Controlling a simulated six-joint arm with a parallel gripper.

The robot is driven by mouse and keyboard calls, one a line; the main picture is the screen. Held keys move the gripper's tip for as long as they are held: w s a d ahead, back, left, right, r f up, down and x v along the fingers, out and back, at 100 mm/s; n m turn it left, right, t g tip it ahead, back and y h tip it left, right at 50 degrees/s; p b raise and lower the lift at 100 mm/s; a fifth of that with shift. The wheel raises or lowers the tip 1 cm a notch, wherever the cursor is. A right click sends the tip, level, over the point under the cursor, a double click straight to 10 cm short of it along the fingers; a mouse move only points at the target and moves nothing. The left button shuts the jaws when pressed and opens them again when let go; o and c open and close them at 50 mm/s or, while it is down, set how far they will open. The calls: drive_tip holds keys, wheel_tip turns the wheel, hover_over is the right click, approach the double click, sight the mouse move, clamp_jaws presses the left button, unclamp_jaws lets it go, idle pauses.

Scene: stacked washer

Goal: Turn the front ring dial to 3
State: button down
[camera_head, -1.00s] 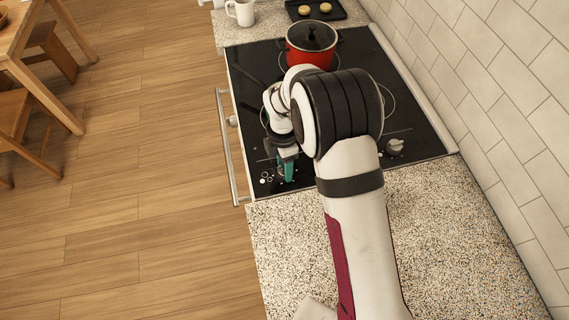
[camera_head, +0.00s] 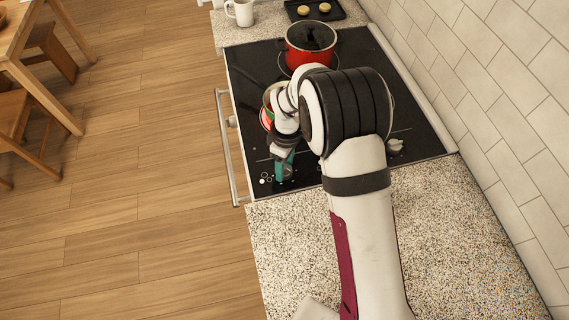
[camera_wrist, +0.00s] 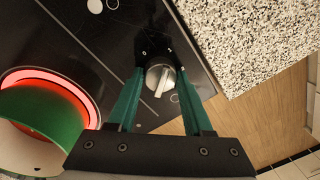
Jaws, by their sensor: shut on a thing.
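The front ring dial (camera_wrist: 160,80) is a round silver-grey knob with a raised pale bar, seen between my green fingers in the wrist view. The bar lies tilted from the vertical in that view. In the head view my gripper (camera_head: 285,168) is at the front left corner of the black cooktop (camera_head: 245,75), and the dial is mostly hidden there. Pale round marks (camera_head: 265,180) lie beside it. I cannot read a number at the dial's bar.
A second knob (camera_head: 395,146) sits at the right of the cooktop. A green pan (camera_wrist: 40,115) stands by a glowing red ring (camera_wrist: 85,95) near my gripper. A red pot (camera_head: 311,45) stands at the back. The speckled counter (camera_head: 440,220) is clear in front.

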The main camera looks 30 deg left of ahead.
drive_tip(key=m, duration=1.2)
drive_tip(key=shift+d+m+y, duration=0.1)
drive_tip(key=shift+m+y, duration=0.2)
drive_tip(key=shift+m, duration=0.1)
drive_tip(key=m, duration=0.6)
drive_tip(key=shift+s+t, duration=0.1)
drive_tip(key=shift+t, duration=0.3)
drive_tip(key=m, duration=0.6)
drive_tip(key=shift+m, duration=0.4)
drive_tip(key=shift+c, duration=1.5)
unclamp_jaws()
